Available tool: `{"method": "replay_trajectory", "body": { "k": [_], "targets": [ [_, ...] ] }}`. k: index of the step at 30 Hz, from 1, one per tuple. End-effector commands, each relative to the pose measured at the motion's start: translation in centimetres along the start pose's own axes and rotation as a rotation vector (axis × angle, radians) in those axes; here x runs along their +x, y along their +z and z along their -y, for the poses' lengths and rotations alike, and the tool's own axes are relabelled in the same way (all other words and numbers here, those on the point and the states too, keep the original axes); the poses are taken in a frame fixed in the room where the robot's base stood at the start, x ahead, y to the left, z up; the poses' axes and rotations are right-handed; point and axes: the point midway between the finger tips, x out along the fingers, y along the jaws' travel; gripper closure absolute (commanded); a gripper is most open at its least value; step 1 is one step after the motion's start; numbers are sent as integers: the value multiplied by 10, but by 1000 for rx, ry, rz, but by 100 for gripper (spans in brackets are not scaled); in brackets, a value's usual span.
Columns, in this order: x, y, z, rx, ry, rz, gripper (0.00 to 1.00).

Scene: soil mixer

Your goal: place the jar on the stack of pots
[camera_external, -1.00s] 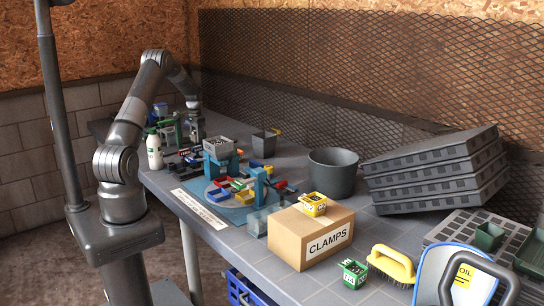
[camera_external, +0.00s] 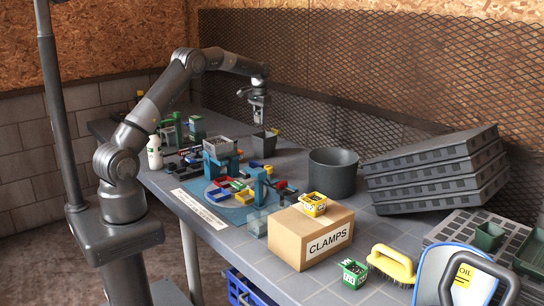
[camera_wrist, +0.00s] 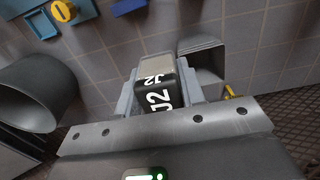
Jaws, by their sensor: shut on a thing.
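My gripper (camera_external: 259,97) is shut on the jar (camera_external: 260,115) and holds it in the air over the back of the table. In the wrist view the jar (camera_wrist: 157,98) is dark with white "J2" lettering and a pale grey end, and sits between the two fingers (camera_wrist: 158,88). The stack of pots (camera_external: 263,147), dark grey and square, stands on the table below the jar in the external view. In the wrist view the pots (camera_wrist: 203,58) show just right of the jar, partly hidden by my gripper. How many are nested is not clear.
A large round grey bucket (camera_external: 333,174) stands to the right of the pots. A blue fixture with a grey bin (camera_external: 218,146) and coloured trays stands in front of them. A cardboard box (camera_external: 312,236), stacked grey trays (camera_external: 435,172) and a yellow brush (camera_external: 392,264) are farther right.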

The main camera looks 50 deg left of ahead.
Motion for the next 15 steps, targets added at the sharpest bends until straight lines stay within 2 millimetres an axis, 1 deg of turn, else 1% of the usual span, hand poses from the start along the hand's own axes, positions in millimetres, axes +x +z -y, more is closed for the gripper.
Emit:
{"method": "replay_trajectory", "body": {
  "k": [1, 3, 6, 8, 9, 11, 14, 15],
  "targets": [
    [-6, -6, -20, 8, -1, -2, 87],
    [-12, -11, -40, 10, -1, -1, 87],
    [-19, -16, -59, 10, -1, -1, 87],
    [-20, -17, -66, 10, -1, 0, 87],
    [-20, -18, -67, 9, -1, 1, 87],
    [-18, -20, -64, 7, -1, 1, 87],
    [-6, -24, -47, 5, 0, 3, 87],
    [-1, -27, -38, 5, 0, 2, 87]
  ]
}}
